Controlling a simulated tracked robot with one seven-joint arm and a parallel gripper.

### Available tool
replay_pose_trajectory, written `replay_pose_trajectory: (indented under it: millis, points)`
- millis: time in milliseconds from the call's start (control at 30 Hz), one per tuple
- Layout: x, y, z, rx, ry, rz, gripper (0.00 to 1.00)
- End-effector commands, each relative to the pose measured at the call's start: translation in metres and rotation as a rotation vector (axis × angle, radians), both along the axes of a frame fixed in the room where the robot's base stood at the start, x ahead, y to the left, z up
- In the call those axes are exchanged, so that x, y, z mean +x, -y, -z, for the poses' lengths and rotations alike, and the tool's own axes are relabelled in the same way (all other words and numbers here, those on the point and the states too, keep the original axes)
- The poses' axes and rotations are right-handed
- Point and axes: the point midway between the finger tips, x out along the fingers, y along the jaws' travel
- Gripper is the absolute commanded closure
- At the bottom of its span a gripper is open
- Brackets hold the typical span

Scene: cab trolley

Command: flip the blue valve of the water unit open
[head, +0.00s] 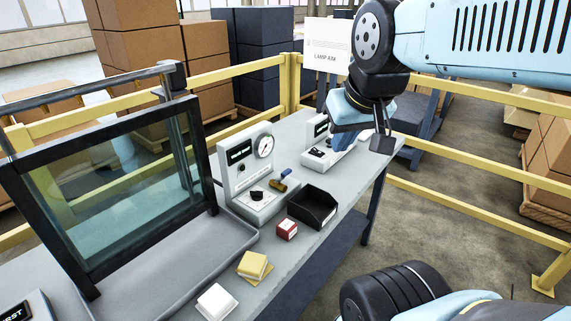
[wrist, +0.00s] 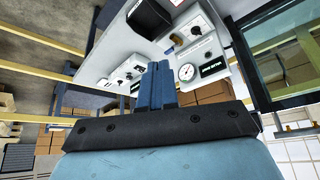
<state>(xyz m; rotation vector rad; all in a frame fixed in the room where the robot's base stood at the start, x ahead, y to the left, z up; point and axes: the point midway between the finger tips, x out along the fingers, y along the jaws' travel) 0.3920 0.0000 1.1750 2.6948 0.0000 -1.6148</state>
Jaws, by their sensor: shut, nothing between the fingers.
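The water unit (head: 233,179) looks to be the white panel with a round gauge and a black knob on the grey bench; its label is too small to read surely. A small brass-coloured valve with a blue handle (head: 285,176) sits at its right side. The unit also shows in the wrist view (wrist: 212,52), with the valve (wrist: 178,42) beside the gauge, small and hard to read. My gripper (head: 340,145) has blue fingers, shut and empty. It is apart from the valve, to its right, in front of a second white unit. The fingers also show in the wrist view (wrist: 158,68).
A second white unit (head: 314,157) stands farther right, partly hidden by my gripper. A framed glass screen (head: 120,180) stands left. Yellow rails (head: 480,215) run behind.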

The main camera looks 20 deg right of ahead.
Motion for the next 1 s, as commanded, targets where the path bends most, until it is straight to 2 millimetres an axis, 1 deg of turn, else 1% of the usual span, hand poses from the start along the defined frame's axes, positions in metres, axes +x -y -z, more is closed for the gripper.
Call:
replay_pose_trajectory:
  millis: [367,500,533,667,867,1000]
  points:
    - [0.000,0.000,0.000,0.001,0.000,0.002,1.00]
    - [0.007,-0.001,0.001,0.037,-0.010,0.048,1.00]
    - [0.010,0.002,0.002,0.054,-0.015,0.071,1.00]
    - [0.028,0.003,0.009,0.161,-0.043,0.222,1.00]
    - [0.066,0.001,0.024,0.368,-0.104,0.547,1.00]
    - [0.093,0.003,0.038,0.504,-0.150,0.787,1.00]
